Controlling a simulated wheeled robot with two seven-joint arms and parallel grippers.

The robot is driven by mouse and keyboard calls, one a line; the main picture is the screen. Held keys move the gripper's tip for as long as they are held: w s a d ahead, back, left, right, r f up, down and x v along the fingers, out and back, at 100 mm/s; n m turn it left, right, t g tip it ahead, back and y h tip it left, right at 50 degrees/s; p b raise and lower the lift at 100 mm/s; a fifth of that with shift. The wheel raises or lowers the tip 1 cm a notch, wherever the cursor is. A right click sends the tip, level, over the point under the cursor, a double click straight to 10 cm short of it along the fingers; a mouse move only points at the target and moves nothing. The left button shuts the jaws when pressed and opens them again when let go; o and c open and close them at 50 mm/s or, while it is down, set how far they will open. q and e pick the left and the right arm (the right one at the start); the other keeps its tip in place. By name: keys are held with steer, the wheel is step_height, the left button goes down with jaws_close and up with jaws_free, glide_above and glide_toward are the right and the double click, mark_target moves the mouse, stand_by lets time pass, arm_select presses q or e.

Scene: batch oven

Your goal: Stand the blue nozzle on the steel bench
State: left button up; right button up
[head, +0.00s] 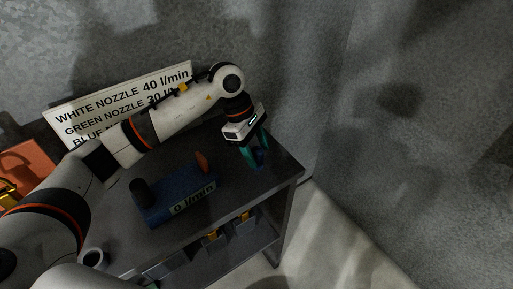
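My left gripper (256,152) reaches down over the right end of the dark steel bench (232,190). Its teal fingers are closed around a small dark blue piece, the blue nozzle (259,158), which shows between the fingertips. The fingers hide part of the nozzle. I cannot tell whether its lower end touches the bench top. My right gripper is not in view.
A blue device (170,203) labelled "0 l/min" sits mid-bench, with a dark knob and an orange-red disc. A sign (120,100) listing nozzle flow rates leans at the back. An orange box (30,165) is at left.

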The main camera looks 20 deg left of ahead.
arm_select(q)
steer(key=shift+r, duration=0.1)
steer(key=b+v, duration=0.1)
steer(key=v, duration=1)
steer(key=shift+a+r+b, duration=0.25)
steer(key=shift+r+b, duration=0.05)
steer(key=shift+r, duration=0.1)
